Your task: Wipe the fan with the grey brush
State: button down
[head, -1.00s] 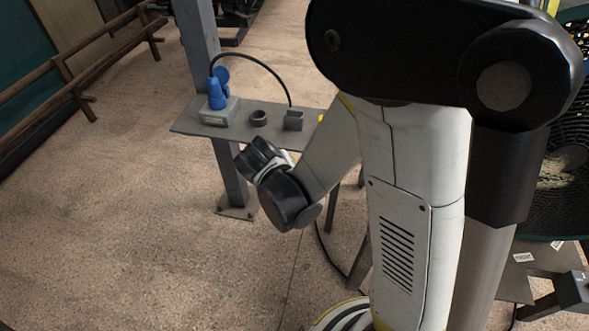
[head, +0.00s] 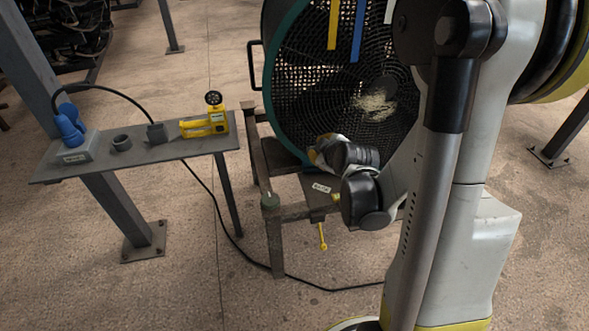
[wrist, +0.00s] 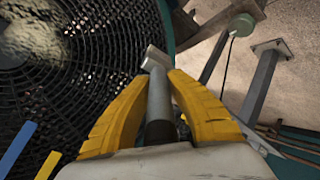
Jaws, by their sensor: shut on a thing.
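The large round fan (head: 320,75) has a black mesh grille and a dark green rim. A pale dusty patch (head: 375,104) lies on its grille, and yellow and blue strips hang over its upper part. In the wrist view the fan (wrist: 70,95) fills the left side, with a pale patch at top left. My gripper (wrist: 160,88) has its yellow fingers shut around the grey brush (wrist: 157,62), whose end sticks out beyond the fingertips. In the head view my gripper (head: 318,156) is in front of the fan's lower part, and the brush cannot be made out.
A narrow metal shelf (head: 170,152) at left bears a blue plug on a grey box (head: 75,150), a grey ring (head: 121,143), a small dark block (head: 156,133) and a yellow device (head: 206,124). A metal frame (head: 274,225) stands by the fan. A cable runs along the floor.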

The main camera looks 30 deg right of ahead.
jog(key=s+d+r+b, duration=0.1)
jog(key=s+d+r, duration=0.1)
jog(key=d, duration=0.5)
jog(key=s+d+r, duration=0.1)
jog(key=d+r, duration=0.2)
jog(key=d, duration=0.4)
jog(key=shift+t, duration=0.4)
jog(key=shift+w+d, duration=0.4)
jog(key=shift+w, duration=0.45)
jog(key=shift+w+d, duration=0.35)
jog(key=shift+w, duration=0.45)
jog(key=shift+w+d, duration=0.4)
jog(key=shift+w, duration=0.45)
jog(key=shift+w+d, duration=0.2)
jog(key=shift+w, duration=0.4)
jog(key=shift+s+d+b, duration=0.55)
jog(key=shift+s+d, duration=2)
jog(key=shift+d, duration=4.05)
jog(key=shift+w+a+r+p, duration=0.45)
jog(key=shift+w+a, duration=0.85)
jog(key=shift+a, duration=2)
jog(key=shift+w+a+r+p, duration=0.1)
jog(key=shift+w+a+r, duration=0.9)
jog(key=shift+a, duration=2.3)
jog(key=s+d, duration=0.3)
jog(key=d, duration=0.7)
jog(key=shift+s+f+b, duration=0.2)
jog(key=shift+f+b, duration=0.05)
jog(key=shift+b, duration=0.1)
